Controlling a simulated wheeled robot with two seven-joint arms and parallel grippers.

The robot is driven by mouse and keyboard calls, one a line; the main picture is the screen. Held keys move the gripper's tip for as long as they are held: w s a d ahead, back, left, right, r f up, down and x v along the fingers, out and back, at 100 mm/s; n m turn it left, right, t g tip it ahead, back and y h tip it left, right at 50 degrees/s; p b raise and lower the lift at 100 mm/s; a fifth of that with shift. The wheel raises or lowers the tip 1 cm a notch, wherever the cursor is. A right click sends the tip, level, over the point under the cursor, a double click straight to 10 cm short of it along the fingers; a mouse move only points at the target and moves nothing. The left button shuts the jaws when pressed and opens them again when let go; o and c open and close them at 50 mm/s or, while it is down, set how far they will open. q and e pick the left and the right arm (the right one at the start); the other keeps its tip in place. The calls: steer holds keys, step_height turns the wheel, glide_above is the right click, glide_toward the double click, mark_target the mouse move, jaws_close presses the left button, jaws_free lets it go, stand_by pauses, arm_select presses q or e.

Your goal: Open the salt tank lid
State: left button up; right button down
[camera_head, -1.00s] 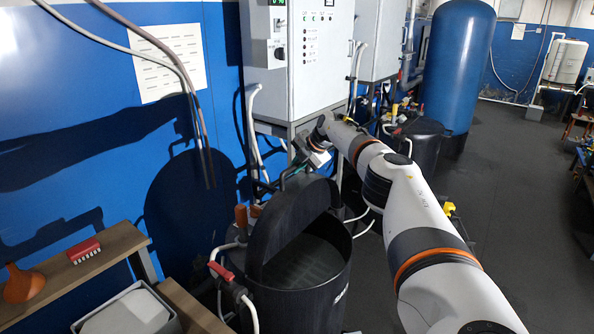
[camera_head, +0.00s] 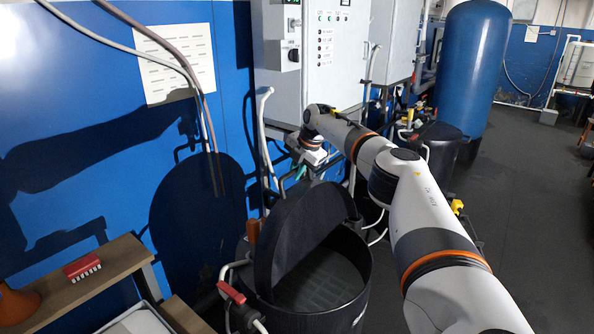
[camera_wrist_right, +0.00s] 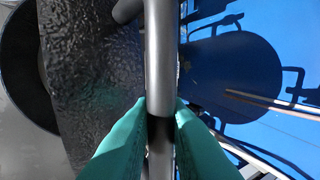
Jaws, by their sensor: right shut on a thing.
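The salt tank (camera_head: 362,283) is a round black tank in the lower middle of the head view, with its top open. Its black lid (camera_head: 300,225) stands raised and tilted on the tank's left and back side. My right gripper (camera_head: 296,176) is behind the lid's upper edge, partly hidden. In the right wrist view, the green fingers of my right gripper (camera_wrist_right: 161,118) are shut on the lid's grey bar handle (camera_wrist_right: 160,50). The textured black lid (camera_wrist_right: 90,80) fills the left of that view. My left gripper is not in view.
A blue wall (camera_head: 75,160) is close behind the lid. A grey control cabinet (camera_head: 325,75) hangs above. Pipes with a red valve handle (camera_head: 230,293) are at the tank's left. A wooden shelf (camera_head: 105,268) is at lower left. Floor (camera_head: 510,220) is clear at right.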

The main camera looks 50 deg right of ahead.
steer(key=c, duration=1.7)
jaws_free()
steer(key=shift+a+f, duration=0.15)
steer(key=shift+f, duration=0.2)
steer(key=shift+o, duration=1.1)
steer(key=shift+w, duration=0.2)
steer(key=b+v, duration=0.2)
steer(key=v, duration=1)
steer(key=shift+a, duration=0.1)
